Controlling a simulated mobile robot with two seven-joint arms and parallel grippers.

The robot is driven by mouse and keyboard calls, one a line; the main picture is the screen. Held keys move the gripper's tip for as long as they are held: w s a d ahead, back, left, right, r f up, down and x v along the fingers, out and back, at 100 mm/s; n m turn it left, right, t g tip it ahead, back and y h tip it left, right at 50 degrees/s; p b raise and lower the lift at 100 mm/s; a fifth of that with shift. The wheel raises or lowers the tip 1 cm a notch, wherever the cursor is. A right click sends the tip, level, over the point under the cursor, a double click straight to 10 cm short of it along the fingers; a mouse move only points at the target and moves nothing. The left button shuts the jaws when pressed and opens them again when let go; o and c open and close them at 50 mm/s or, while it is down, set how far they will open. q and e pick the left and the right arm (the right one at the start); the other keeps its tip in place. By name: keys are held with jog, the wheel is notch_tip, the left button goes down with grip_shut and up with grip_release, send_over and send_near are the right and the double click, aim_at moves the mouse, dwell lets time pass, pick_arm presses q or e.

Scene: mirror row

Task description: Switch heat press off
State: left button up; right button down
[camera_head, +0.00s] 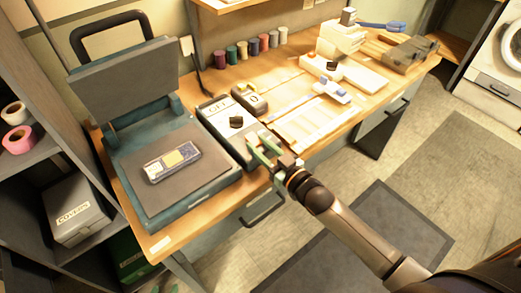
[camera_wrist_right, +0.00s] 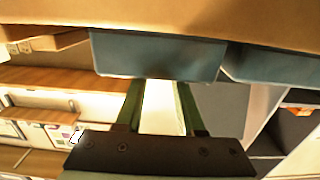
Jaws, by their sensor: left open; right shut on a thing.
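The heat press (camera_head: 180,200) stands open at the left of the bench, its dark lid (camera_head: 125,85) raised. My right gripper (camera_head: 263,149), with green fingers, is at the near right end of the box. The right wrist view shows its fingers (camera_wrist_right: 160,95) apart with a pale thing (camera_wrist_right: 160,110) filling the gap; exactly what it is cannot be told. My left gripper is not in view.
A small box with a yellow button (camera_head: 250,98) stands behind the control box. Several thread spools (camera_head: 243,50) line the back. A white machine (camera_head: 335,60) stands farther right. Shelves with tape rolls (camera_head: 18,139) are at the left.

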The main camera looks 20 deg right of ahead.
jog(key=c, duration=0.5)
grip_release()
jog(key=shift+s, duration=0.1)
jog(key=v, duration=1.2)
jog(key=shift+s+d, duration=0.1)
jog(key=shift+f, duration=0.1)
jog(key=s+a+f+g+h+p, duration=0.1)
jog(key=s+f+g, duration=0.1)
jog(key=s+f, duration=0.2)
jog(key=s+a+f+m+g+h+p, duration=0.1)
jog(key=s+f+g, duration=0.1)
jog(key=s+f, duration=0.1)
jog(key=s+a+f+m+g+h+p, duration=0.1)
jog(key=s+f+g+p, duration=0.1)
jog(key=f, duration=0.4)
jog(key=shift+s+a+g+h, duration=0.2)
jog(key=shift+s+g, duration=0.1)
jog(key=shift+s, duration=0.4)
jog(key=shift+s+a+g+h, duration=0.1)
jog(key=shift+s+a+g, duration=0.15)
jog(key=shift+s, duration=0.4)
